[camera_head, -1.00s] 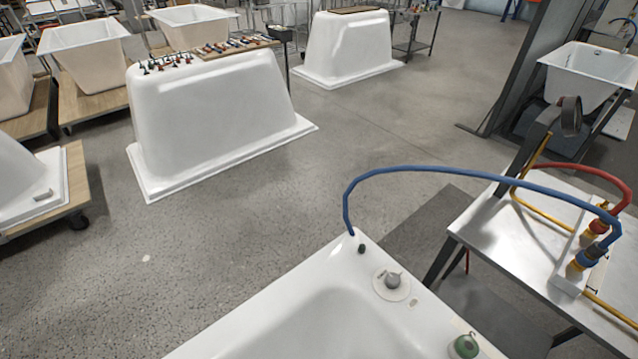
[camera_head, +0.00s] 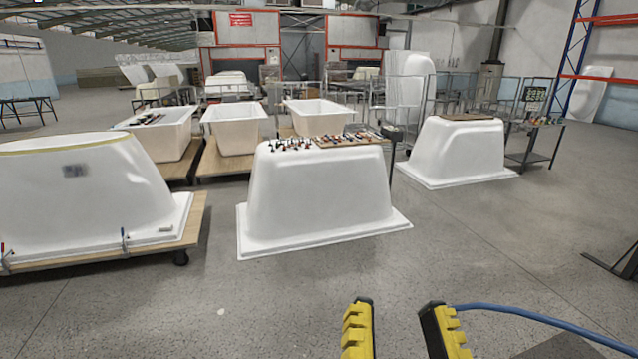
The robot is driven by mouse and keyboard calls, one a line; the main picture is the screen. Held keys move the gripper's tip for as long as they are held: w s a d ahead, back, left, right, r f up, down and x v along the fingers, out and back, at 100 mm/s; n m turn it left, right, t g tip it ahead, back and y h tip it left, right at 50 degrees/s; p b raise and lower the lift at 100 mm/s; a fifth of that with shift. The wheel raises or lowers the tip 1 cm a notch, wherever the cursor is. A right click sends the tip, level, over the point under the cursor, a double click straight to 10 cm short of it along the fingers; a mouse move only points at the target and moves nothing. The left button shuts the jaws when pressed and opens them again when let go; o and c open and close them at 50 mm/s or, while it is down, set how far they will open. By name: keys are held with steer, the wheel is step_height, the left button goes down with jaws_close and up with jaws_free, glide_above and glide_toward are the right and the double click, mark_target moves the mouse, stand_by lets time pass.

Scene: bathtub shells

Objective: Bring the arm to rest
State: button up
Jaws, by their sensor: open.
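My gripper (camera_head: 398,326) shows at the bottom of the head view, right of centre. Its two yellow and black fingers stand apart with bare floor between them, so it is open and empty. The fingers point up in the picture, and the rest of the arm is below the frame. A blue hose (camera_head: 540,318) runs from beside the right finger toward the lower right edge.
An upturned white tub shell (camera_head: 322,195) with small tools on top stands ahead on the floor. Another upturned shell (camera_head: 458,152) stands behind it to the right. A shell on a wheeled wooden platform (camera_head: 190,222) is at left.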

step_height(320, 180, up, 38)
steer(key=n+p, duration=0.1)
steer(key=p, duration=3.7)
steer(key=shift+w, duration=0.15)
steer(key=shift+r, duration=0.1)
